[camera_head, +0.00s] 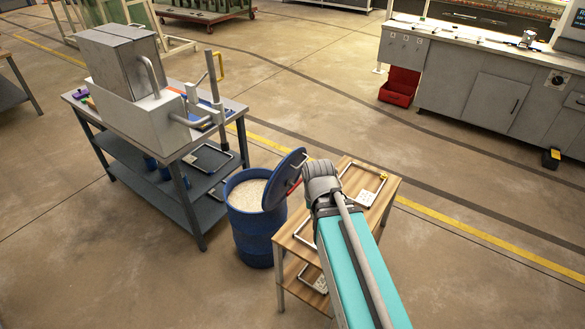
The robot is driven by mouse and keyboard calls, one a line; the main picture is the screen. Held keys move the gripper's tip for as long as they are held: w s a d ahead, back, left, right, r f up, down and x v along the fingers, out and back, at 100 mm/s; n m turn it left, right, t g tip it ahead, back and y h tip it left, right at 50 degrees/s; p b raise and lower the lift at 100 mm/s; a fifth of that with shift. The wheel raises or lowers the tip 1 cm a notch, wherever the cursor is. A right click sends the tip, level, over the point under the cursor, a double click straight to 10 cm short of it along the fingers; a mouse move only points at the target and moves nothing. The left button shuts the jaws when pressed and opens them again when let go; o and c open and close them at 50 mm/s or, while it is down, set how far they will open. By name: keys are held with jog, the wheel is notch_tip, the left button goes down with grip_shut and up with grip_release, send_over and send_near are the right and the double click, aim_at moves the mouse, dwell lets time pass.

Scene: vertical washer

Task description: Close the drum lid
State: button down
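A blue drum (257,239) stands on the floor left of centre, filled near the top with a pale granular material. Its blue lid (280,181) is open, raised and tilted up at the drum's right side. A handle with a small red part shows on the lid's right face. My teal and grey arm reaches up from the bottom, and its grey joint is just right of the lid in the picture. My gripper cannot be made out; the arm likely hides it. Whether anything of mine touches the lid cannot be told.
A wooden table (388,186) with metal frames is beside the drum, partly behind my arm. A dark workbench (186,203) with a grey machine (120,60) stands left. A red bin (399,87) and grey cabinets (480,90) are at the back right. Open floor lies between.

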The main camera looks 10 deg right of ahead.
jog(key=w+d+f+m+t+b, duration=0.1)
jog(key=w+f+m+t+b, duration=0.3)
jog(key=b, duration=0.7)
jog(key=w+d+f+m+t+b, duration=0.1)
jog(key=w+f+m+t+b, duration=0.4)
jog(key=w+b, duration=0.6)
jog(key=w+d+f+m+t+b, duration=0.1)
jog(key=w+f+m+t+b, duration=0.3)
jog(key=w+m+t+b, duration=0.4)
jog(key=w+t+b, duration=0.1)
jog(key=w+b, duration=0.2)
jog(key=shift+f+m, duration=0.15)
jog(key=shift+m, duration=0.15)
jog(key=shift+d, duration=0.1)
jog(key=shift+w, duration=0.1)
jog(key=p, duration=0.2)
send_near(292, 155)
jog(key=w+d, duration=0.3)
jog(key=w, duration=0.2)
jog(key=shift+w+a+r, duration=0.25)
jog(key=shift+w+a, duration=0.15)
jog(key=shift+a, duration=0.3)
jog(key=shift+w+a+r, duration=0.2)
jog(key=shift+w+a, duration=0.2)
jog(key=shift+a, duration=0.3)
